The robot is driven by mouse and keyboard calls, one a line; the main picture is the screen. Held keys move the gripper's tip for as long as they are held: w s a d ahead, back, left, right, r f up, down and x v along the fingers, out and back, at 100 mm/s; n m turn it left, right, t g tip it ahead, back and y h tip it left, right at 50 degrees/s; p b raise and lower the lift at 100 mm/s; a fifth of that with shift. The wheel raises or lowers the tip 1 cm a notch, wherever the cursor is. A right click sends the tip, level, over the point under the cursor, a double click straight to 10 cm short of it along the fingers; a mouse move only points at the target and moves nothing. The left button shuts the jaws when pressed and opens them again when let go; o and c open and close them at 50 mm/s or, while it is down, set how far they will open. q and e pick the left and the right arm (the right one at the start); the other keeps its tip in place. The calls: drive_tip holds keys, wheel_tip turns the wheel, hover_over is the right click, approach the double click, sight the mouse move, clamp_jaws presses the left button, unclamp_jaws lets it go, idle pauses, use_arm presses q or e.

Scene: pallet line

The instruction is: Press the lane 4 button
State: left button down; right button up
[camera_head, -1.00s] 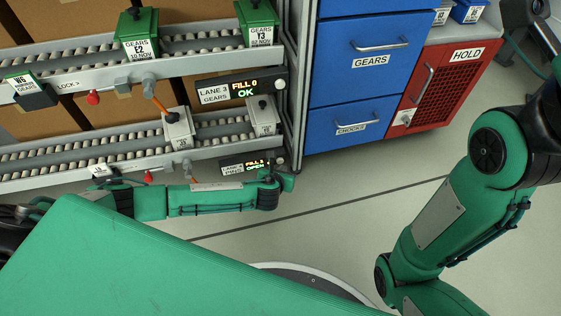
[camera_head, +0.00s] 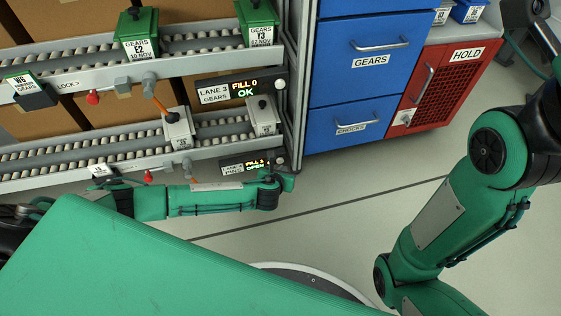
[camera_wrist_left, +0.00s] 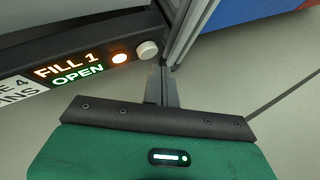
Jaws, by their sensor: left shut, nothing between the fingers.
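The lane 4 panel (camera_head: 240,165) is a dark strip at the right end of the lowest rail, partly behind my left arm in the head view. In the left wrist view the panel (camera_wrist_left: 90,62) reads "FILL 1" and "OPEN", with a lit orange lamp (camera_wrist_left: 119,58). The round white lane 4 button (camera_wrist_left: 148,50) is at the panel's right end. My left gripper (camera_head: 287,181) is shut and empty, just below that end. In the left wrist view its fingertips (camera_wrist_left: 161,72) are just below and right of the button; contact cannot be made out. My right gripper is out of view.
The lane 3 panel (camera_head: 240,89) above reads "FILL 0" and "OK". A metal upright (camera_wrist_left: 188,32) stands right beside the button. Grey bins (camera_head: 178,129) sit on the lower rollers, green bins (camera_head: 138,34) above. Blue drawers (camera_head: 362,62) stand right; floor in front is open.

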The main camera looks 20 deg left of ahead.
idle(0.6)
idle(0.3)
use_arm(q)
drive_tip(key=shift+w+a+p, duration=0.25)
drive_tip(key=shift+w+p, duration=0.1)
drive_tip(key=shift+p, duration=0.15)
drive_tip(key=shift+w, duration=0.15)
